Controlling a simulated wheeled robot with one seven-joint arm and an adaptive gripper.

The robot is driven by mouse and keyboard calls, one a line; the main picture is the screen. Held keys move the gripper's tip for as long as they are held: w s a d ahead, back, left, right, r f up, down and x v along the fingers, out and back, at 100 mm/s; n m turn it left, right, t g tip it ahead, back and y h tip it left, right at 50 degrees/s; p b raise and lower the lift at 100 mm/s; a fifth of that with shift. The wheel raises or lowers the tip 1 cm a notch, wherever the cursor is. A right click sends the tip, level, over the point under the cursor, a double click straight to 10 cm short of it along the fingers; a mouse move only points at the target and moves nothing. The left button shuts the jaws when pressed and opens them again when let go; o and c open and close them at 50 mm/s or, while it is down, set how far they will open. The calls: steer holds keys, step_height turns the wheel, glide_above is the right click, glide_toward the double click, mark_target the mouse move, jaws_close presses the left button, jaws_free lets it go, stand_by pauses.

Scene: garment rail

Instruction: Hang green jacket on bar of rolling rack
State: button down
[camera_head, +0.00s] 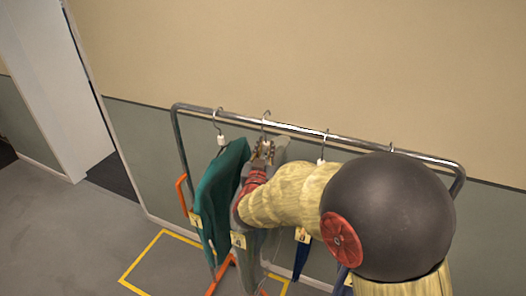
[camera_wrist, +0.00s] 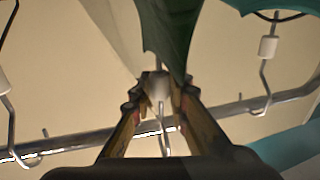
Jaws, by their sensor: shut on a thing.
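My gripper (camera_head: 262,152) is shut on the neck of a hanger just below the rack bar (camera_head: 300,129). In the wrist view the fingers (camera_wrist: 160,88) close around the hanger's pale neck (camera_wrist: 158,84), and a green jacket (camera_wrist: 168,32) is beside it. The hanger's hook (camera_head: 265,114) is level with the bar and overlaps it in both views; I cannot tell whether it rests on it. In the head view a grey-green garment (camera_head: 284,152) hangs at my gripper, partly hidden by my arm. A teal garment (camera_head: 221,190) hangs just left of it.
The teal garment's hook (camera_head: 217,119) is on the bar to the left, close to my gripper. Another hanger (camera_head: 324,148) hangs to the right, its garment mostly behind my arm. A yellow floor outline (camera_head: 150,246) surrounds the rack's foot. The wall is behind the rack.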

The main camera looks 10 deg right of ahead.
steer(key=shift+w+d+r, duration=0.15)
steer(key=shift+w+d, duration=0.3)
steer(key=shift+w, duration=0.1)
steer(key=shift+w+d, duration=0.1)
steer(key=shift+w, duration=0.1)
steer(key=shift+f+b, duration=1.05)
steer(key=shift+f, duration=0.15)
steer(key=c, duration=1.6)
jaws_free()
steer(key=shift+f, duration=0.1)
steer(key=shift+c, duration=0.2)
steer(key=shift+s, duration=0.1)
